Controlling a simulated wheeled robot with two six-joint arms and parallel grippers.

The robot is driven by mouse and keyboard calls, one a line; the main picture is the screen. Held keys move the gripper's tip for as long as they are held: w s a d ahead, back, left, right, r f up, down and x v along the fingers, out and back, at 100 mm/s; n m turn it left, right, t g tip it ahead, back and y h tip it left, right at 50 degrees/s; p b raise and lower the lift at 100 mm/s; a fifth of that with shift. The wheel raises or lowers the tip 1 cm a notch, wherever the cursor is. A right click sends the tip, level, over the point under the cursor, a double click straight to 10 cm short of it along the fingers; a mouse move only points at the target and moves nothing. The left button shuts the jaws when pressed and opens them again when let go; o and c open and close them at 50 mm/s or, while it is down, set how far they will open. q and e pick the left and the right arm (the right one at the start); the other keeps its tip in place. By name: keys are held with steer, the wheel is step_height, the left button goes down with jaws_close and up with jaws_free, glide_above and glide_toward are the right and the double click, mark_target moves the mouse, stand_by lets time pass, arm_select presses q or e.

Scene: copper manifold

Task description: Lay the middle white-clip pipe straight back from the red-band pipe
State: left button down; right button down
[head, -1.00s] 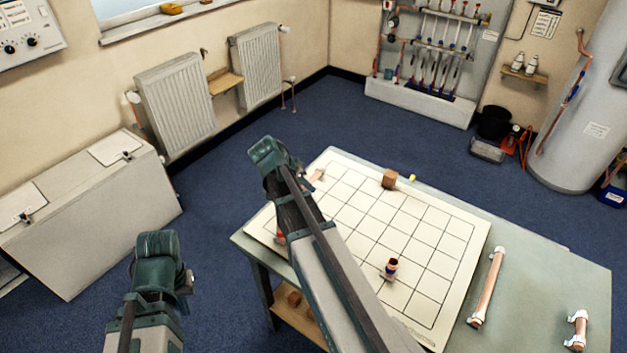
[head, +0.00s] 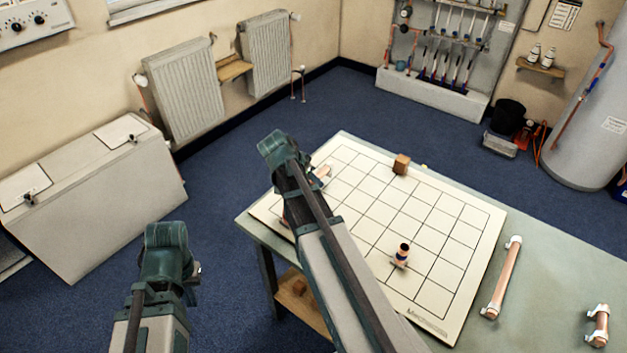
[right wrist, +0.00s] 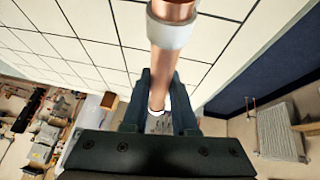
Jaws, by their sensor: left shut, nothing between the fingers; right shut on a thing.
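My right gripper (right wrist: 160,105) is shut on a copper pipe (right wrist: 170,60) with a white clip, held over the gridded board (head: 470,275). In the head view my right forearm hides the fingers and most of the pipe; a copper-and-white end (head: 323,172) shows beside the wrist. A reddish bit at the forearm's left side is too covered to identify. I cannot make out a red-band pipe. My left gripper (head: 168,258) is shut and empty, left of the table, its fingertips mostly hidden. A long white-clip pipe (head: 502,280) and a short one (head: 600,326) lie on the table right of the board.
A short copper piece with a dark band (head: 401,256) stands on the board's near part. A wooden block (head: 401,164) sits at the board's far edge. The table (head: 560,265) has clear room around the two pipes. Radiators and a white chest stand at left.

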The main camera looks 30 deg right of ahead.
steer(key=shift+f+b, duration=1.4)
steer(key=shift+f, duration=0.4)
steer(key=shift+f+b, duration=0.35)
steer(key=shift+b, duration=0.05)
steer(key=c, duration=0.6)
jaws_free()
steer(key=shift+r, duration=0.15)
step_height(320, 180, up, 9)
steer(key=p, duration=0.9)
steer(key=shift+a, duration=0.1)
